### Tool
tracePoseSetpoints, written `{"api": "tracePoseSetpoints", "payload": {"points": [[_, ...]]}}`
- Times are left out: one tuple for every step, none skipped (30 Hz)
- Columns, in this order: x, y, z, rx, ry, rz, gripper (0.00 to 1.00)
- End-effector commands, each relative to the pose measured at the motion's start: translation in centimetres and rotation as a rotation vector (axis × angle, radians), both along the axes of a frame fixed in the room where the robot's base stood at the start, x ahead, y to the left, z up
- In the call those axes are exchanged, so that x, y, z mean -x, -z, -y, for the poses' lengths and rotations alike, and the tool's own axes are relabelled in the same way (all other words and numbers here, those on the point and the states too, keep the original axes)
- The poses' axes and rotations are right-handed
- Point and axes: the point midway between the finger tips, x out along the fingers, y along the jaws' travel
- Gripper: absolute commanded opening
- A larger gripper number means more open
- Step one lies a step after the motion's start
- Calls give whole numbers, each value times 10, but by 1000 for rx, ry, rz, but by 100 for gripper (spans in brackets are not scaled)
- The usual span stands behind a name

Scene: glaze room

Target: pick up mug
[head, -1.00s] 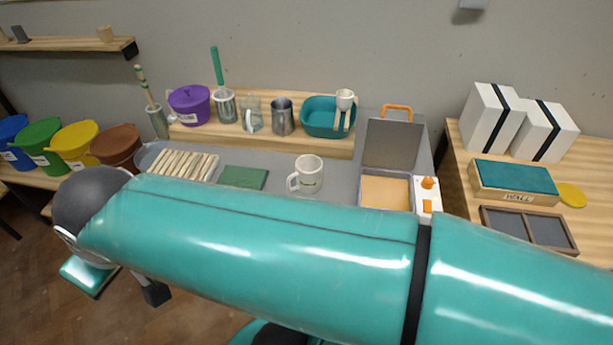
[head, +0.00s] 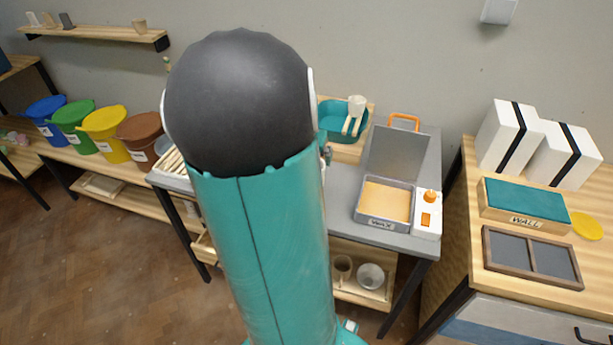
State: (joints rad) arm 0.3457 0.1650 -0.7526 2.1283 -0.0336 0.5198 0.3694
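The white mug does not show now. The part of the grey bench (head: 345,190) where it stood a second ago, left of the wax box, is mostly covered by my arm. My gripper is not visible; my raised arm, with its dark round joint, fills the centre of the head view. A small grey part shows at the arm's right edge, but I cannot tell what it is. Whether the gripper is near or touching the mug is hidden.
An open wax box (head: 386,203) stands on the bench, right of my arm. A teal basin (head: 341,122) with a scoop (head: 356,105) is behind. Coloured buckets (head: 103,124) stand left. White boxes (head: 508,136) and a teal-topped block (head: 523,202) occupy the right table.

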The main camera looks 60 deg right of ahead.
Motion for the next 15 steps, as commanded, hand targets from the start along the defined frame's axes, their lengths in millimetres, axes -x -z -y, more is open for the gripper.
{"api": "tracePoseSetpoints", "payload": {"points": [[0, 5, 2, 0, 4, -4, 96], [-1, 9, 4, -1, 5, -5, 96], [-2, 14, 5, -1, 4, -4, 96], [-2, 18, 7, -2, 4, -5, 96], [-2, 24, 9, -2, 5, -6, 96], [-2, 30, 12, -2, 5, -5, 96], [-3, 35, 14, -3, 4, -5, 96], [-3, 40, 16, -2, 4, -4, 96], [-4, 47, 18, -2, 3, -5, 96], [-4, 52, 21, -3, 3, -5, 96], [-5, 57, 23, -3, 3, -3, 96], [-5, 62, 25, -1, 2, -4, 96], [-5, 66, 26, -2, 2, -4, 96], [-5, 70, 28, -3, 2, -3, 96], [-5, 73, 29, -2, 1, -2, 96]]}}
